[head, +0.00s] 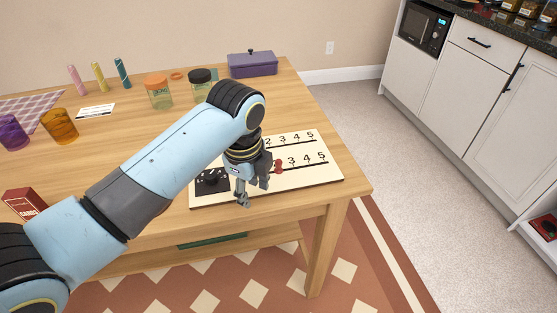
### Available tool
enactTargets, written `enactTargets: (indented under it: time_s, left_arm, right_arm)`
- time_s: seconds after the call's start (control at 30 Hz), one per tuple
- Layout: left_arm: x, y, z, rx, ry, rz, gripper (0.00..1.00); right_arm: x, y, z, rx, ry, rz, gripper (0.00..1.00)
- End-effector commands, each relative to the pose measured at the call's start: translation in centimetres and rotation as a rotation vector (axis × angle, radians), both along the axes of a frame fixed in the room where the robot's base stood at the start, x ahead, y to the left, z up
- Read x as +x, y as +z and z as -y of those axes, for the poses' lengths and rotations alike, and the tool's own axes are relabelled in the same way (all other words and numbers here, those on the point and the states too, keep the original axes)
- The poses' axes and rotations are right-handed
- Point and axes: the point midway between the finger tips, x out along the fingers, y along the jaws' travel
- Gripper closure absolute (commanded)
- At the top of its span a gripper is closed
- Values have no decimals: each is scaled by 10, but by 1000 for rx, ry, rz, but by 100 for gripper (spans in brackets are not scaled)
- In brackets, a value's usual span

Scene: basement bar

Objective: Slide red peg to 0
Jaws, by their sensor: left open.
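A cream number board (320,178) lies near the front right corner of the wooden table. Its upper row shows 2 to 5 and its lower row shows 3 to 5; the lower numbers and any 0 mark are hidden by my arm or unreadable. The red peg (278,167) stands at the lower row, just left of the 3. My left gripper (254,192) is over the board, pointing down, open, just left of the red peg. I cannot tell whether a finger touches the peg. A black panel (212,182) is on the board's left end. My right gripper is not in view.
A purple lidded box (252,64) and two jars, one orange-lidded (158,92) and one black-lidded (201,83), stand at the back. Orange (59,126) and purple (13,133) glasses and a red card box (24,203) are at left. The table's front edge is close to the board.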

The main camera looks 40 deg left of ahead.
Motion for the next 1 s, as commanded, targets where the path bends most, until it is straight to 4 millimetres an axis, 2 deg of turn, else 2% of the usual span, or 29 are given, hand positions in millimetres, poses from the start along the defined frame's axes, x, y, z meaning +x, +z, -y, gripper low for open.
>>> enactTargets:
  time_s: [0.03, 0.2, 0.33, 0.5, 0.67, 1.0]
  left_arm:
    - [22, 13, -2, 11, -136, -12, 59]
    - [72, 54, -6, 29, -658, -86, 59]
    - [95, 79, -8, 25, -944, -117, 59]
    - [107, 93, -9, 19, -1115, -131, 59]
    - [107, 77, -9, 16, -1134, -134, 59]
    - [106, 10, -9, 17, -1133, -134, 59]
  right_arm:
    - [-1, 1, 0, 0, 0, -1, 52]
    - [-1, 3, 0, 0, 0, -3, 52]
    - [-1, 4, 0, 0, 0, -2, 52]
    - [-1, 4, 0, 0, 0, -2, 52]
    - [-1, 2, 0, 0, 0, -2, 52]
    - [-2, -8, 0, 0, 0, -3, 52]
